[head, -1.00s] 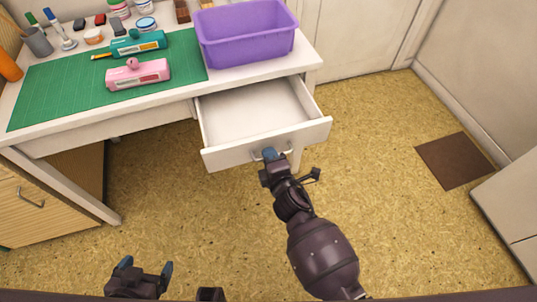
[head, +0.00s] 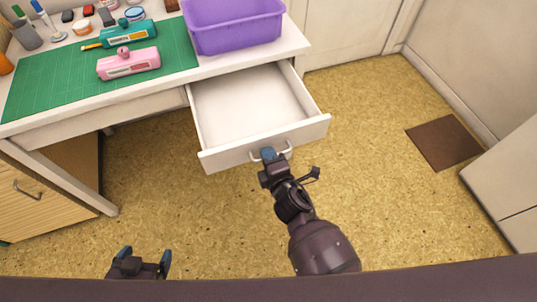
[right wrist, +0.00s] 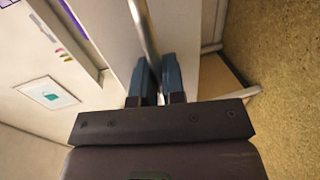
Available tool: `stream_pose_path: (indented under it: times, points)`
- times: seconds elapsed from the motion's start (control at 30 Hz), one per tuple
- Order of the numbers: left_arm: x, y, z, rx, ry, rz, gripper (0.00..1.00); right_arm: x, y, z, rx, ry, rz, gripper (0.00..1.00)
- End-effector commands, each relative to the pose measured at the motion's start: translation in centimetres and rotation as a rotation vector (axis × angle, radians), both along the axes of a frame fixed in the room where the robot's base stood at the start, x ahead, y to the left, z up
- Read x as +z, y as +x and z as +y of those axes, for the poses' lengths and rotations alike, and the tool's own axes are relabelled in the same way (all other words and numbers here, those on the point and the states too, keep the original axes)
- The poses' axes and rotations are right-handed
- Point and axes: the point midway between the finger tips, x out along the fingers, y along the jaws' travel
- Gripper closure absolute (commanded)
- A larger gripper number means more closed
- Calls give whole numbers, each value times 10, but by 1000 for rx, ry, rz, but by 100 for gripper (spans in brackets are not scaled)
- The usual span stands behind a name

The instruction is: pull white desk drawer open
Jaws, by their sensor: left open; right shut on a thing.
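The white desk drawer (head: 250,105) is pulled out from the desk's right side, and its inside looks empty. Its metal handle (head: 287,150) is on the front panel (head: 225,156). My right gripper (head: 268,154) is shut on the handle; in the right wrist view the handle bar (right wrist: 143,30) passes between the two blue fingers (right wrist: 158,78). My left gripper (head: 143,258) is open and empty, low over the floor at the bottom left, apart from the desk.
A wooden cabinet (head: 45,190) stands at left.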

Motion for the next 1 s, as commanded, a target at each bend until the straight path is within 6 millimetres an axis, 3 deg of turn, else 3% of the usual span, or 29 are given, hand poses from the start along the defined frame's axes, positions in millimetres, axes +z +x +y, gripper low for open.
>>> stream_pose_path:
  times: [0.03, 0.17, 0.57, 1.0]
  points:
    - [0, 0, 0, 0, 0, 0, 11, 0, 0, 1, 1, 0, 0, 85]
    - [1, 0, 0, 0, 0, -2, 11, 0, 0, 1, 1, 0, 0, 66]
    - [4, 1, 0, 0, 0, -7, 11, 2, -5, -2, 0, 0, 0, 66]
    - [15, 3, 0, 2, -1, -23, 11, 16, -66, -22, -1, 0, -2, 66]
